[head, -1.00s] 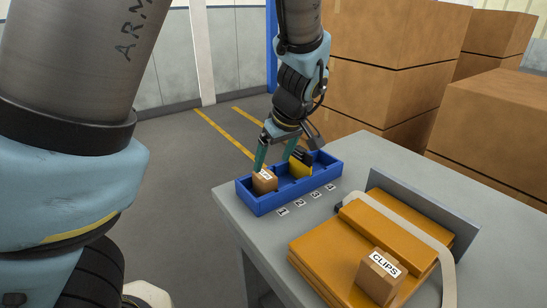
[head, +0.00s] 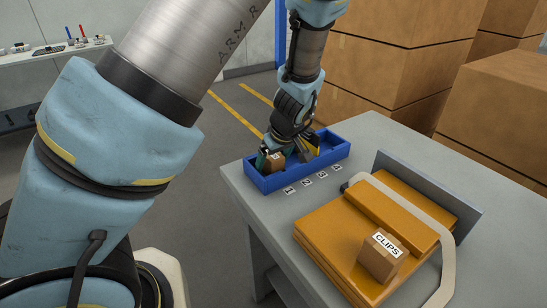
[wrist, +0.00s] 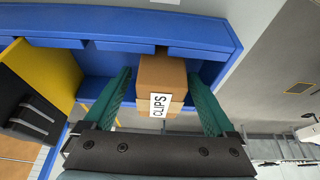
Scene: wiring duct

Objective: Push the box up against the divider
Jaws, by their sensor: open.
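A small brown CLIPS box (head: 277,164) stands in the left part of the blue tray (head: 264,184). In the wrist view the box (wrist: 160,70) sits between the two green fingers of my gripper (wrist: 161,85). The fingers are open, with a gap visible on each side of the box. The yellow divider (wrist: 48,66) stands across the tray to the left in the wrist view, apart from the box, with one finger between them. In the head view my gripper (head: 278,154) is down at the tray and partly hides the divider (head: 313,147).
A black block (wrist: 28,118) stands by the divider. Numbers mark the table in front of the tray. A second CLIPS box (head: 381,256) sits on orange packages (head: 335,238) nearer the front. Large cartons (head: 385,60) stand behind the table (head: 375,138).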

